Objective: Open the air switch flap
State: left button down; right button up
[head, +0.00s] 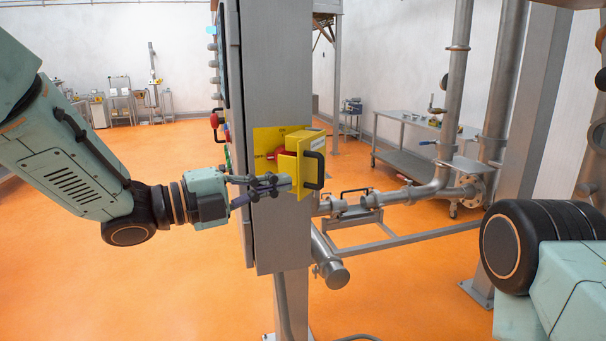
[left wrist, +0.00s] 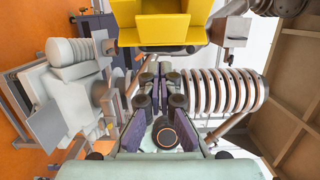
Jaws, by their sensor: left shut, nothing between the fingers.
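The yellow air switch flap (head: 306,150) with a black handle (head: 314,170) stands out from a yellow backing plate (head: 265,138) on the side of a grey cabinet. A red switch part (head: 281,154) shows between plate and flap. My left gripper (head: 284,184) is shut and empty. Its tips are at the flap's lower left edge; I cannot tell if they touch. In the left wrist view the closed fingers (left wrist: 160,76) point toward the yellow flap (left wrist: 165,28) at the top, with a dark bar below it. My right gripper is out of view.
The tall grey cabinet (head: 276,225) stands on a post. Steel pipes (head: 420,190) and a flange lie to its right, with a metal work table (head: 420,150) behind. My right arm fills the lower right corner. Orange floor is open to the left.

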aim_at(302, 178)
pick_arm(q)
jog(key=p+x, duration=0.1)
jog(key=x, duration=0.2)
jog(key=shift+w+d, duration=0.15)
jog(key=shift+d, duration=0.1)
jog(key=shift+w+d, duration=0.35)
jog(key=shift+w, duration=0.15)
jog(key=shift+w+d, duration=0.1)
jog(key=shift+d, duration=0.25)
jog(key=shift+s, duration=0.2)
